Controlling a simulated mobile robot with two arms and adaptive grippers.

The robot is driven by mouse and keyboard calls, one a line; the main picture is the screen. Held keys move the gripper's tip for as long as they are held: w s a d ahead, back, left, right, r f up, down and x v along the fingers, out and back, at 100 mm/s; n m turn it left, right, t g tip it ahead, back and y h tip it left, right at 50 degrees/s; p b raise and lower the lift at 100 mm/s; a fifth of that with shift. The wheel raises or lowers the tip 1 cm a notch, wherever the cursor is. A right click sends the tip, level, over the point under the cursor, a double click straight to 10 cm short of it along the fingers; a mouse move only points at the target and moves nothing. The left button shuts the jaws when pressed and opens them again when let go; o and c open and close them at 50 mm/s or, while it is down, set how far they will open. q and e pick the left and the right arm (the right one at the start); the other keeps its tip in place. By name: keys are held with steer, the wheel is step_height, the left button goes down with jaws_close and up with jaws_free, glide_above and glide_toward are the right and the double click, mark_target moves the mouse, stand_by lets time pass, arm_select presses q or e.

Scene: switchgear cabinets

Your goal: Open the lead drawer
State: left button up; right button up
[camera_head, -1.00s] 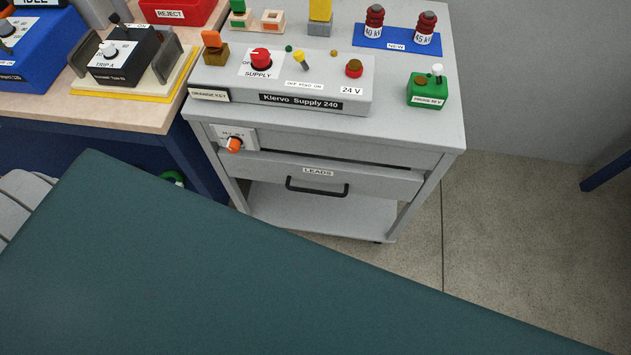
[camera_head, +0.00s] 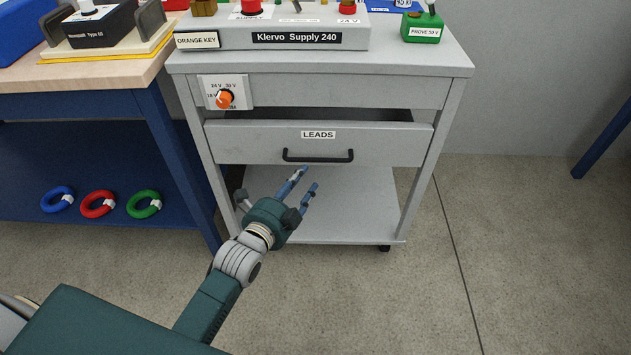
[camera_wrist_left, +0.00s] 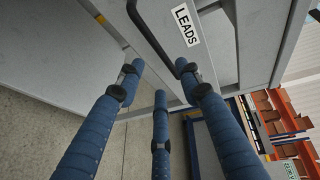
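The lead drawer (camera_head: 235,143) is a light grey front labelled LEADS, with a black bar handle (camera_head: 318,157), in the grey cart. A dark gap shows above its front edge. My left gripper (camera_head: 308,181) has blue fingers spread apart, just below and slightly left of the handle, with nothing between them. In the left wrist view, the fingers (camera_wrist_left: 158,85) point toward the drawer front, and the black handle (camera_wrist_left: 150,35) runs beyond the fingertips. I cannot tell whether any finger touches it. My right gripper is out of view.
An orange knob (camera_head: 224,98) sits on the cart's panel above the drawer. The cart's lower shelf (camera_head: 370,205) is under the gripper. The floor right of the cart is clear.

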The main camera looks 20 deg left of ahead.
mark_target(318, 161)
arm_select(q)
steer(key=b+x, duration=0.2)
steer(key=x, duration=0.9)
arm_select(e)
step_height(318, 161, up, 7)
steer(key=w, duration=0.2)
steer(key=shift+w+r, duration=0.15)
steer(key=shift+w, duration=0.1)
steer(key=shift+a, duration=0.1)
arm_select(q)
steer(key=shift+s, duration=0.1)
jaws_close()
